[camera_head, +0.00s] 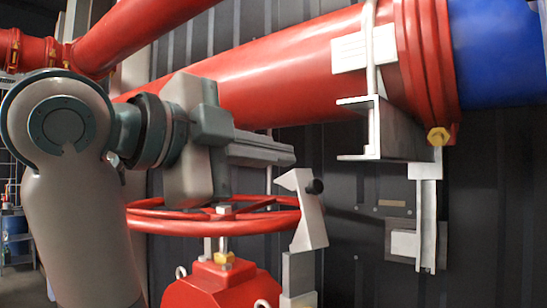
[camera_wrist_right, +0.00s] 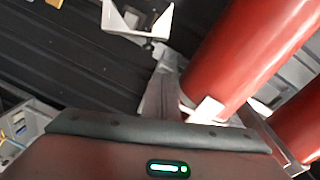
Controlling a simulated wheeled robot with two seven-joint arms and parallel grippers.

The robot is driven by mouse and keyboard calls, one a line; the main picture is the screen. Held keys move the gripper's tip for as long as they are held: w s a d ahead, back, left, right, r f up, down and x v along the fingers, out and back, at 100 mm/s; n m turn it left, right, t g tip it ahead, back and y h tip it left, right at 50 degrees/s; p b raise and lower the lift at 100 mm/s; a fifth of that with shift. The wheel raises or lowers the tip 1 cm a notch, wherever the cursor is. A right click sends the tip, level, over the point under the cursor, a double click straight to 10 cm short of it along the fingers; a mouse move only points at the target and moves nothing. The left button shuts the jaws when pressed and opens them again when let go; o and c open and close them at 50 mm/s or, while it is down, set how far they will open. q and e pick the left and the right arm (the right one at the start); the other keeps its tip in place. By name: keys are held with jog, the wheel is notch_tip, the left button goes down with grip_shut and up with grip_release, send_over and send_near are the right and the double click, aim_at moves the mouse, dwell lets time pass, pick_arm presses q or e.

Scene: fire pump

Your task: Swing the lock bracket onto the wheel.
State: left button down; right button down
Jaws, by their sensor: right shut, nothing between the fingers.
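The red handwheel (camera_head: 270,222) lies level on a red valve body (camera_head: 220,285) in the head view. The lock bracket (camera_head: 306,210), a pale angled plate with a black knob, stands tilted at the wheel's right rim. It overlaps the rim in the picture; I cannot tell whether it touches.
A large red pipe (camera_head: 280,75) with a blue end (camera_head: 495,50) runs behind and above the gripper. A pale pipe support (camera_head: 400,135) juts from the dark ribbed wall (camera_head: 490,200) at right. In the wrist view, a red pipe (camera_wrist_right: 245,60) is close at right.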

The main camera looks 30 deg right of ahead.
aim_at(297, 169)
jog(key=w+d, duration=0.2)
jog(key=w+d+f, duration=0.1)
jog(key=w+d, duration=0.1)
jog(key=d, duration=0.1)
jog(key=w+d+f, duration=0.1)
jog(key=w+d, duration=0.1)
jog(key=shift+w+d, duration=0.15)
jog(key=shift+d, duration=0.1)
jog(key=shift+d, duration=0.15)
dwell(0.3)
